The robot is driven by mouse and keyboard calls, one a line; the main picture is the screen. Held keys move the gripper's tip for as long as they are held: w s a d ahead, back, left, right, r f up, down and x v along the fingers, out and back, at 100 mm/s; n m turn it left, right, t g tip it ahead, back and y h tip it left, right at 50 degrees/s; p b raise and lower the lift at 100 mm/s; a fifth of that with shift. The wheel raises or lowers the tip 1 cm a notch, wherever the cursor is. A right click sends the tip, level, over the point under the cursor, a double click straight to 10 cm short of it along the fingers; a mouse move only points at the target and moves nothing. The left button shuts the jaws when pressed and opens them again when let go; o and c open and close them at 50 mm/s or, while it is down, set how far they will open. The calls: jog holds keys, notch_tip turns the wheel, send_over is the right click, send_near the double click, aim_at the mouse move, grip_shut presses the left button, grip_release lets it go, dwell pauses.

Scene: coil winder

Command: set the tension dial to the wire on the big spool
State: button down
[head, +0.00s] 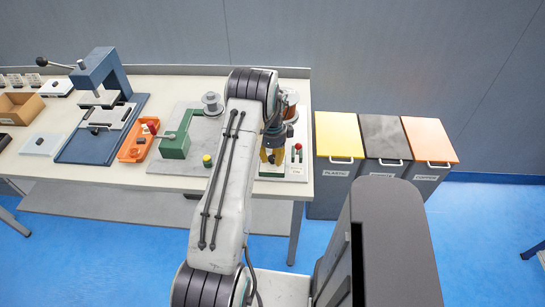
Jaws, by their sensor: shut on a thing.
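My gripper (271,156) is low over the left part of a light control panel (296,172) at the right end of the bench. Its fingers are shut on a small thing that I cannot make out. The tension dial and its marks are not visible; the gripper and arm cover that part of the panel. A spool with copper-brown wire (291,101) stands just behind, partly hidden by my arm. A grey spool (212,101) stands to the left, beside a green winder body (177,137) with a red-knobbed crank.
A yellow-topped button (207,160) sits left of my arm. An orange tray (135,145) and a blue press (103,80) stand further left on the bench. Right of the bench are the yellow-lidded (337,136), grey-lidded (384,137) and orange-lidded (428,139) bins.

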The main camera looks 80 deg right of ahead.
aim_at(272, 157)
jog(key=shift+f, duration=0.15)
jog(key=shift+f+n+b, duration=0.25)
jog(key=shift+n+b, duration=0.45)
jog(key=shift+b, duration=0.55)
jog(key=shift+n+b, duration=0.6)
jog(key=shift+a+r+n+b, duration=0.1)
jog(key=shift+r+n+b, duration=0.15)
jog(key=shift+n+b, duration=1)
jog(key=shift+n+p, duration=0.25)
jog(key=shift+p, duration=0.1)
jog(key=c, duration=0.9)
grip_release()
jog(key=shift+o, duration=0.2)
jog(key=shift+r, duration=0.1)
jog(key=shift+r, duration=0.1)
notch_tip(272, 157, up, 12)
